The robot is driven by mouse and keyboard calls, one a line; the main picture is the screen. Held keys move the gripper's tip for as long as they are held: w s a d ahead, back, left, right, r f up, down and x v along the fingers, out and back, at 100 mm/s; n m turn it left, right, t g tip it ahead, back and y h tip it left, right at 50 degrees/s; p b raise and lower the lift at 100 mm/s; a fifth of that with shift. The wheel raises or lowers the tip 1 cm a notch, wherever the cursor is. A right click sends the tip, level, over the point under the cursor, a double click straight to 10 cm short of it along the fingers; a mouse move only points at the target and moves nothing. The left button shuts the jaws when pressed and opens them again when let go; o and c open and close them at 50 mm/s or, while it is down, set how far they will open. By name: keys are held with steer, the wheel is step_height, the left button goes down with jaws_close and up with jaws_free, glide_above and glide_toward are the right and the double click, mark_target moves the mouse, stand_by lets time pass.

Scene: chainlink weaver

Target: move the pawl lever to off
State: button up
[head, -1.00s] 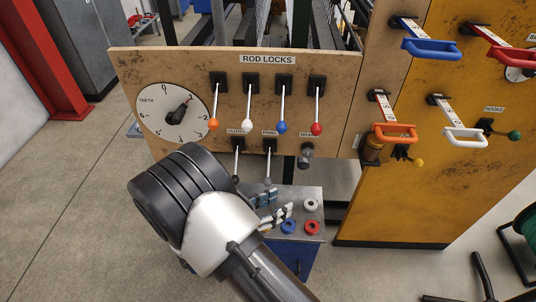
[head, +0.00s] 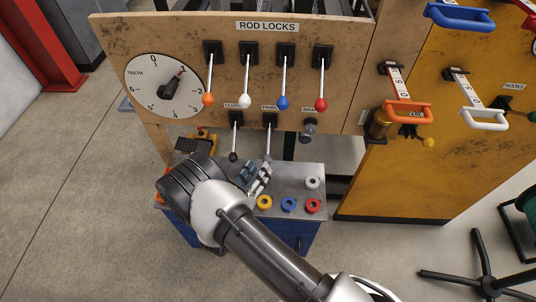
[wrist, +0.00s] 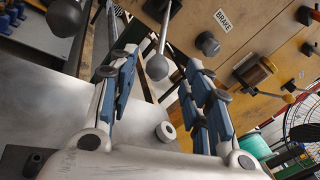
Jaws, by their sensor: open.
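The pawl lever (head: 268,140) hangs from the lower row of the board, under a small label that seems to read PAWL. It has a pale rod and a grey ball knob (wrist: 157,67). My gripper (head: 256,172) is open just below and beside this lever in the head view. In the wrist view, the lever's knob shows between the two spread fingers of my gripper (wrist: 160,62), near their tips. I cannot tell whether a finger touches it. The knob's lower end is partly hidden by the fingers in the head view.
The clutch lever (head: 234,138) with a dark knob (wrist: 63,18) hangs close on the left. A brake knob (head: 309,128) is on the right. Several rod-lock levers (head: 283,80) hang above. Coloured rings (head: 288,204) lie on the metal bench (head: 300,174) below.

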mark_target(265, 158)
steer(key=b+x, duration=0.1)
steer(key=x, duration=0.7)
steer(key=shift+w+d+b, duration=0.1)
steer(key=shift+w+b, duration=0.15)
steer(key=shift+b, duration=0.15)
steer(key=shift+c, duration=0.6)
jaws_close()
